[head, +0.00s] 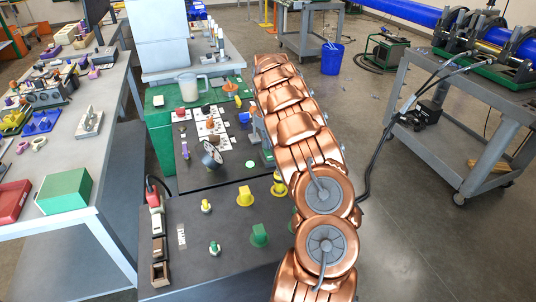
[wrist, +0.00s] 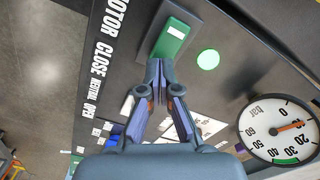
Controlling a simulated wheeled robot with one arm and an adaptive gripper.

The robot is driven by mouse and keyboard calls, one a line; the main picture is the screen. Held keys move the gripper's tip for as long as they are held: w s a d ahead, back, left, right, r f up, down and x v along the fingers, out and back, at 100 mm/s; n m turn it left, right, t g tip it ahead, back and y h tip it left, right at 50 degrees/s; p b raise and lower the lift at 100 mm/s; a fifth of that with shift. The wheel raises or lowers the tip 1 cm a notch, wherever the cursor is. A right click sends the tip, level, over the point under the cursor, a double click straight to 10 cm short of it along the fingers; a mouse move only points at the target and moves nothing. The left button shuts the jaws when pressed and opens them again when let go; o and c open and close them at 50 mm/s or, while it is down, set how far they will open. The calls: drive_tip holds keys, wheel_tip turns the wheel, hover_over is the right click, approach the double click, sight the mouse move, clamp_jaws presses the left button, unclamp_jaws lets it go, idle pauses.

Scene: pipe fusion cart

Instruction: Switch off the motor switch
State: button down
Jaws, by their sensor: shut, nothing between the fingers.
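The motor switch (wrist: 172,38) is a green rocker with a white mark, set in a dark frame near the "MOTOR" lettering (wrist: 118,17) in the wrist view. A round green lamp (wrist: 208,59) beside it is lit. My gripper (wrist: 160,66) has its fingers together with nothing between them. Its tips are at the lower edge of the switch in the picture; I cannot tell whether they touch it. In the head view the lamp (head: 250,164) shows on the dark panel, and my copper arm partly covers the panel's right side.
A pressure gauge (wrist: 281,130) is right of the gripper in the wrist view. The lower panel has yellow and green knobs (head: 246,196). A grey bench (head: 120,150) with parts stands at left, and a grey cart (head: 455,130) at right.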

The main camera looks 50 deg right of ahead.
drive_tip(key=shift+f+b, duration=0.35)
drive_tip(key=shift+f, duration=0.4)
idle(0.4)
drive_tip(key=shift+r, duration=0.15)
drive_tip(key=shift+r+p, duration=0.4)
drive_tip(key=shift+r, duration=3)
